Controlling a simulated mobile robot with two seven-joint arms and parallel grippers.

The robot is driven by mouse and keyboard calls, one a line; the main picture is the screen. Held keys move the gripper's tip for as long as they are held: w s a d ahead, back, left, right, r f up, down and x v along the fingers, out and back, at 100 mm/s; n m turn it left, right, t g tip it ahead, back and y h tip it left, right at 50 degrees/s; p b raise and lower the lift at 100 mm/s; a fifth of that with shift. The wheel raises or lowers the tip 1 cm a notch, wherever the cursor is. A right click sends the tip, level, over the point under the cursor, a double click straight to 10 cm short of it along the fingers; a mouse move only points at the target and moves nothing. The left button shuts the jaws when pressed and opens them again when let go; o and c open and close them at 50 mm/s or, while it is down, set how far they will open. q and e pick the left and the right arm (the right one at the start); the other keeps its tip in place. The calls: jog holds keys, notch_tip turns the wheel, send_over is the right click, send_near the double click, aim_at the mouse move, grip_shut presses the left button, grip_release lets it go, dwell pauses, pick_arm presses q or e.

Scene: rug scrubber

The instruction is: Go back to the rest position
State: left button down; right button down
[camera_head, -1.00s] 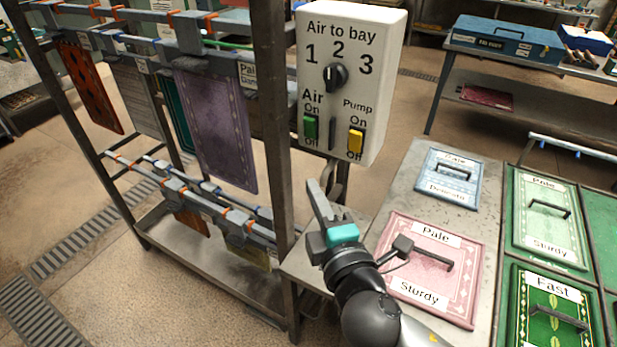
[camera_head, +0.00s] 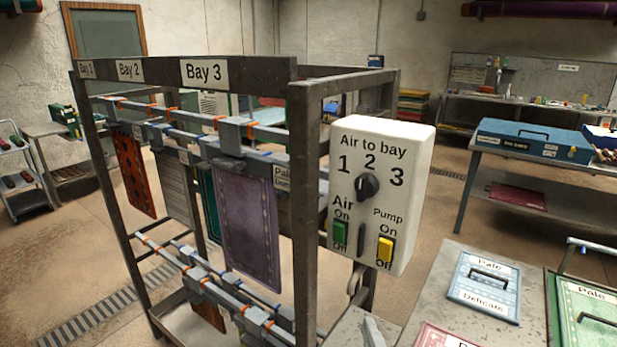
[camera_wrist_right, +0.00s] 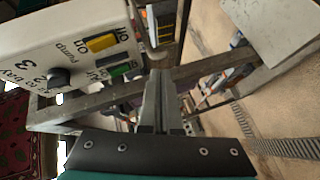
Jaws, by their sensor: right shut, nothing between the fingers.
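My right gripper (camera_wrist_right: 160,98) is shut with nothing between its fingers. In the head view only its grey fingertips (camera_head: 372,331) show at the bottom edge, below the control box. The white control box (camera_head: 381,195) is on the rack's right post. Its dial (camera_head: 367,186) points up near 2, with a green Air switch (camera_head: 340,233) and a yellow Pump switch (camera_head: 385,248) below. In the right wrist view the box (camera_wrist_right: 75,40) is at upper left, apart from the fingers. My left gripper is not in view.
The metal rack (camera_head: 309,200) with Bay 1, 2 and 3 signs holds hanging rugs, including a purple one (camera_head: 248,225). At right, a table (camera_head: 425,295) bears a blue Pale Delicate panel (camera_head: 485,284). A blue case (camera_head: 530,140) is on a bench behind. Open floor lies between.

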jog(key=s+d+f+m+g, duration=0.3)
jog(key=s+f+m+g, duration=0.35)
jog(key=s, duration=0.25)
jog(key=s+d+f+m+g, duration=0.3)
jog(key=s+f+m+g, duration=0.25)
jog(key=s+f, duration=0.35)
notch_tip(320, 180, down, 26)
jog(key=s+r+g+b, duration=0.1)
jog(key=s+b, duration=0.2)
jog(key=b, duration=0.2)
jog(key=s+d+f+b, duration=0.1)
jog(key=s+f+b, duration=0.1)
jog(key=s+f, duration=0.5)
jog(key=s+d+f+g+b, duration=0.1)
jog(key=s+f+b, duration=0.1)
jog(key=s+f, duration=0.6)
notch_tip(320, 180, down, 4)
jog(key=shift+d+f, duration=0.1)
jog(key=shift+d, duration=0.15)
